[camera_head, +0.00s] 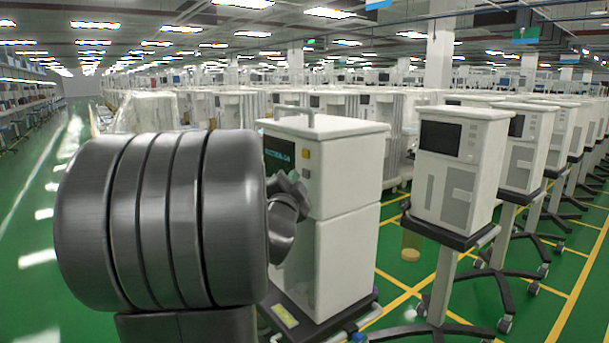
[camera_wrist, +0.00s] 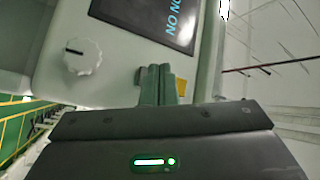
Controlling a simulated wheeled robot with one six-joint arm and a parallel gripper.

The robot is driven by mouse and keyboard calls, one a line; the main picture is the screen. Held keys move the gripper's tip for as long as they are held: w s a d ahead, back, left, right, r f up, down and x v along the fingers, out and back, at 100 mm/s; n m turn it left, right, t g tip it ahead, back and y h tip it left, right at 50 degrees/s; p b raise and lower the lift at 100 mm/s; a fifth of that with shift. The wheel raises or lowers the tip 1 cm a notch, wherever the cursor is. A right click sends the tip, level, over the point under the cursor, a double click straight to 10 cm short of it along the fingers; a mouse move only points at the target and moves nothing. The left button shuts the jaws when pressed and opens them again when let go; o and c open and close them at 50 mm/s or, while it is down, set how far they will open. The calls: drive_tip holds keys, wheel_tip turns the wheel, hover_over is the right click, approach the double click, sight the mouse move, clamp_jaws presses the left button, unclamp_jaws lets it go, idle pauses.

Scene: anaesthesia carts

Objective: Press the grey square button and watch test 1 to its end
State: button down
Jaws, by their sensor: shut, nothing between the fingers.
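The white cart (camera_head: 340,160) stands just beyond my arm, with a dark screen (camera_head: 279,152) showing cyan text. In the wrist view the screen (camera_wrist: 150,15) is cut off, with letters like "NO NO" visible. A grey square button (camera_head: 306,173) sits below a yellow button (camera_head: 305,153). In the wrist view, the grey button (camera_wrist: 139,77) shows at the left of my fingers and the yellow button (camera_wrist: 183,87) at their right, both partly covered. My gripper (camera_wrist: 163,68) is shut and empty, its tips over the panel by the grey button. I cannot tell whether they touch.
A white knob (camera_wrist: 83,57) is on the same panel. A handle (camera_head: 293,110) tops the cart. To the right, another cart (camera_head: 460,165) stands on a wheeled pole, with more in a row behind. Green floor (camera_head: 30,230) is open at the left.

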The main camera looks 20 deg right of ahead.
drive_tip(key=shift+d, duration=0.1)
idle(0.4)
drive_tip(key=shift+w+d+b, duration=0.15)
drive_tip(key=shift+d+b, duration=0.15)
drive_tip(key=shift+b, duration=0.2)
drive_tip(key=shift+w+d+b, duration=0.15)
drive_tip(key=shift+d+b, duration=0.25)
drive_tip(key=shift+b, duration=0.05)
idle(0.5)
drive_tip(key=shift+a, duration=0.1)
drive_tip(key=shift+s+a, duration=0.3)
drive_tip(key=shift+a, duration=0.4)
drive_tip(key=a, duration=0.1)
drive_tip(key=s+a+p, duration=0.1)
drive_tip(key=a, duration=0.2)
drive_tip(key=shift+s+a+p, duration=0.35)
drive_tip(key=shift+p, duration=0.05)
